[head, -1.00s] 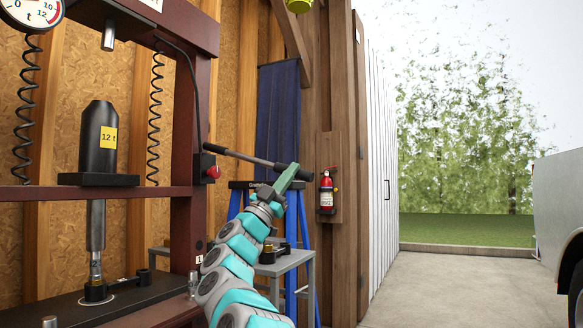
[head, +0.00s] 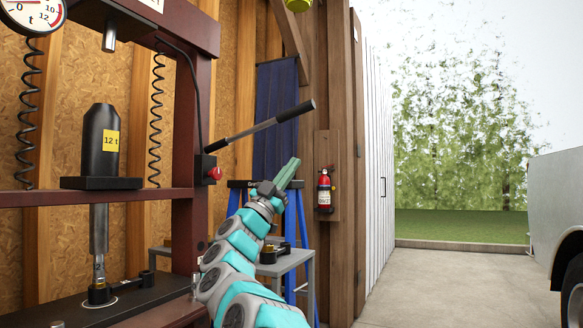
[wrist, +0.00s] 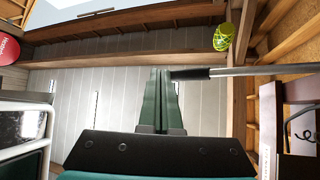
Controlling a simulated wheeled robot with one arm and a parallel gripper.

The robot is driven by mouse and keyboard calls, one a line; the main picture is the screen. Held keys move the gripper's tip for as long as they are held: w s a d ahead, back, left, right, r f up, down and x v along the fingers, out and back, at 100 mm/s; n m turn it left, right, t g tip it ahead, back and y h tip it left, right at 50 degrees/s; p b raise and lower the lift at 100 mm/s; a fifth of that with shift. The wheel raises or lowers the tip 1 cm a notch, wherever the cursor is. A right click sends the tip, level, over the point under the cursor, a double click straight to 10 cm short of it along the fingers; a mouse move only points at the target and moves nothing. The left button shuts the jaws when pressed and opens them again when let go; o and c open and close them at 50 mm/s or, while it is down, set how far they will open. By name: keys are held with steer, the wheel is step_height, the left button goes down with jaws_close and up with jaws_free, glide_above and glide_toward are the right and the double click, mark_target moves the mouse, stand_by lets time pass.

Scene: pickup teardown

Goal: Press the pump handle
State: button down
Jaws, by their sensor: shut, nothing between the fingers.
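The pump handle (head: 262,126) is a thin metal bar with a black grip, slanting up to the right from the dark red press frame (head: 192,215). My gripper (head: 294,163) is shut and empty, its green fingers pointing up and right. In the head view it is below the handle's grip, with a visible gap. In the wrist view the handle (wrist: 265,71) comes in from the right, its black grip ending beside the shut fingertips (wrist: 161,74). How far apart they are in depth I cannot tell.
A red knob (head: 214,173) sits on the pump block. A blue stepladder (head: 297,225) and a small grey table (head: 285,262) stand behind my arm. A fire extinguisher (head: 324,190) hangs on the post. A vehicle (head: 560,215) is at the far right; concrete floor between is clear.

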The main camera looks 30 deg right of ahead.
steer(key=v, duration=0.7)
steer(key=shift+s+a+b, duration=0.25)
steer(key=shift+s+b, duration=0.05)
steer(key=shift+b, duration=0.05)
steer(key=shift+f, duration=0.15)
